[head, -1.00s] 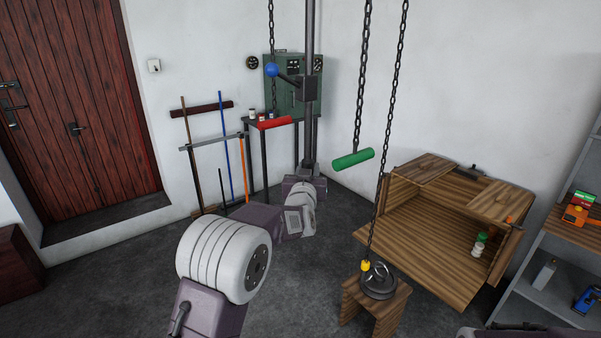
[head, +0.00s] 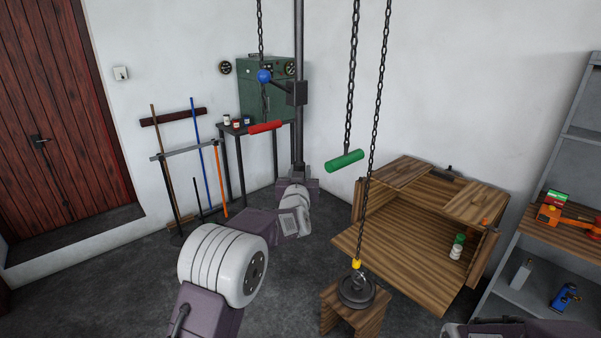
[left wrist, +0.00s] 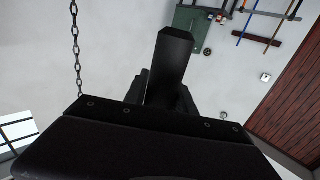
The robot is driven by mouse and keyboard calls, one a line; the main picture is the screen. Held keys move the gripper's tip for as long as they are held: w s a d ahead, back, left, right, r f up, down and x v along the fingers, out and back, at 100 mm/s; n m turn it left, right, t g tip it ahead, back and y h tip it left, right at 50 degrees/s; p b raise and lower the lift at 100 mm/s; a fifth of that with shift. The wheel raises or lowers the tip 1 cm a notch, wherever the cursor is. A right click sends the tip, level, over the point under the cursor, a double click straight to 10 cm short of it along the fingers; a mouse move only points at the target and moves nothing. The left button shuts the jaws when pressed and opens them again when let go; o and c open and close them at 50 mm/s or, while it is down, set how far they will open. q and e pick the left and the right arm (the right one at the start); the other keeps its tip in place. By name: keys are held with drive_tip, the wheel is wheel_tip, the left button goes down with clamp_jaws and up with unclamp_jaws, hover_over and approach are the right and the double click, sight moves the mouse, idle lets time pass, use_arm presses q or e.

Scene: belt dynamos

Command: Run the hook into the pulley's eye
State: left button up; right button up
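A yellow-collared hook (head: 356,265) hangs at the low end of a long chain. The dark round pulley (head: 350,297) lies on a small wooden stool. The hook hangs right at the pulley's top. The eye is too small to make out clearly, and I cannot tell whether the hook is through it. My right gripper is not in view; only a bit of that arm shows bottom right.
A blue-knobbed lever (head: 264,76) sits on a post (head: 299,130). A grey shelf (head: 503,268) stands right. Open floor lies left.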

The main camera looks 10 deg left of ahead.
use_arm(q)
drive_tip(key=o, duration=0.3)
drive_tip(key=s+d+b, duration=0.1)
drive_tip(key=s+b, duration=0.2)
drive_tip(key=s, duration=0.6)
drive_tip(key=shift+a, duration=0.1)
idle(0.6)
